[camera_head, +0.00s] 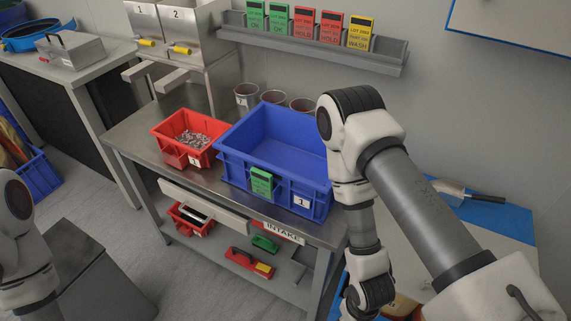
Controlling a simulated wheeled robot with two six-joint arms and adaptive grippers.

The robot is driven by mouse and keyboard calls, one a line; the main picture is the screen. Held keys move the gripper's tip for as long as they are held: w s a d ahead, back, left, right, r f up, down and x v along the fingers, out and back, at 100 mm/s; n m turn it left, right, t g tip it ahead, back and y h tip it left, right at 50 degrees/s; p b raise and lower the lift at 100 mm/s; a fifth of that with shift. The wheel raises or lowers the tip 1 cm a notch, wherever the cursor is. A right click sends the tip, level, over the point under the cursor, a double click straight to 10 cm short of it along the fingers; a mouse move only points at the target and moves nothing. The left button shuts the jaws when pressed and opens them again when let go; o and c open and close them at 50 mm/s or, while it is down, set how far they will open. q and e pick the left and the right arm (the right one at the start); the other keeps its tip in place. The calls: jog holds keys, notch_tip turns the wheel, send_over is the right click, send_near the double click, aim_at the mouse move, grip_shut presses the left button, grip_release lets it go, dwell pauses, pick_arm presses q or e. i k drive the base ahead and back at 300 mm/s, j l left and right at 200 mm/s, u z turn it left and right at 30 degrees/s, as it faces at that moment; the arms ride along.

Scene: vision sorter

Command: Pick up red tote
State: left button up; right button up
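A red tote (174,144) stands upright on the steel table, left of a larger blue tote (272,181). It holds a pile of small metal parts and has a white label on its front. A second, smaller red bin (182,227) sits on the table's lower shelf with pale items in it. My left arm shows only in part at the lower left edge, and its gripper is out of the picture. My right arm comes in from the right and bends down in front of the blue tote's right side. Its gripper is not visible.
The blue tote looks empty and carries a green card (262,182). Several cups (246,96) stand behind it. A steel dispenser (180,41) stands behind the red tote. A drawer (203,208) sticks out at the front. Card rack (314,45) hangs on the wall.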

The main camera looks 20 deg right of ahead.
aim_at(187, 137)
jog(key=z, duration=0.25)
jog(key=i+j+z, duration=0.15)
jog(key=z, duration=0.3)
jog(key=i+j+z, duration=0.15)
jog(key=j+z, duration=0.7)
jog(key=i+l, duration=0.05)
jog(key=l, duration=0.05)
